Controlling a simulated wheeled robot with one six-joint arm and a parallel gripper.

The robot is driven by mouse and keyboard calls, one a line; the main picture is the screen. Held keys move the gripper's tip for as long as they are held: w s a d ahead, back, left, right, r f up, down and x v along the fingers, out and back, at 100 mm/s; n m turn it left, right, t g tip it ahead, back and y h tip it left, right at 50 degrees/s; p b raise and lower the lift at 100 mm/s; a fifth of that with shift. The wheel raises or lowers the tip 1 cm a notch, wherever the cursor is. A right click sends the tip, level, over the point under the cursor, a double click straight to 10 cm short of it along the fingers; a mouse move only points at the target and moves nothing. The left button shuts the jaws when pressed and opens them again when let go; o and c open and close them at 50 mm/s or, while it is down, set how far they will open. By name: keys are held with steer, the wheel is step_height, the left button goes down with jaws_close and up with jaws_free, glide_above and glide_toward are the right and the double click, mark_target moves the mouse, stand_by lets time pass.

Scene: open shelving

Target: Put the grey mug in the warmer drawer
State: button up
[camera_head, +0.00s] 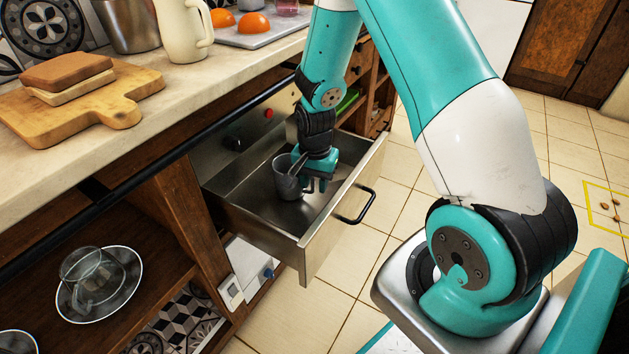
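The grey mug (287,181) is inside the open warmer drawer (318,230), upright and close to the drawer floor. I cannot tell whether its base touches the floor. The drawer is metal inside, pulled out from under the counter, with a black handle on its front. My gripper (309,179) reaches down into the drawer at the right side of the mug. One dark finger lies against the mug's rim and another part shows to its right. The arm hides part of the fingers, so their grip on the mug is unclear.
The counter (190,80) above holds a cutting board (90,105) with a sandwich, a cream jug (183,28) and a tray (265,38) with oranges. A shelf at lower left holds a glass cup on a plate (85,305).

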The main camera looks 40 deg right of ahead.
step_height(320, 180, up, 12)
steer(key=p, duration=0.4)
steer(key=s+a+r+n+y, duration=0.1)
steer(key=s+a+r+n, duration=0.2)
steer(key=a+r+n, duration=0.35)
steer(key=s+a+r+n+y, duration=0.1)
steer(key=s+a+r+n, duration=0.4)
steer(key=s+a+n, duration=0.1)
steer(key=s+a+r+n+y, duration=0.2)
steer(key=s+a+r+n, duration=0.4)
steer(key=s, duration=0.5)
steer(key=a, duration=0.2)
steer(key=shift+a, duration=0.4)
steer(key=shift+r, duration=0.1)
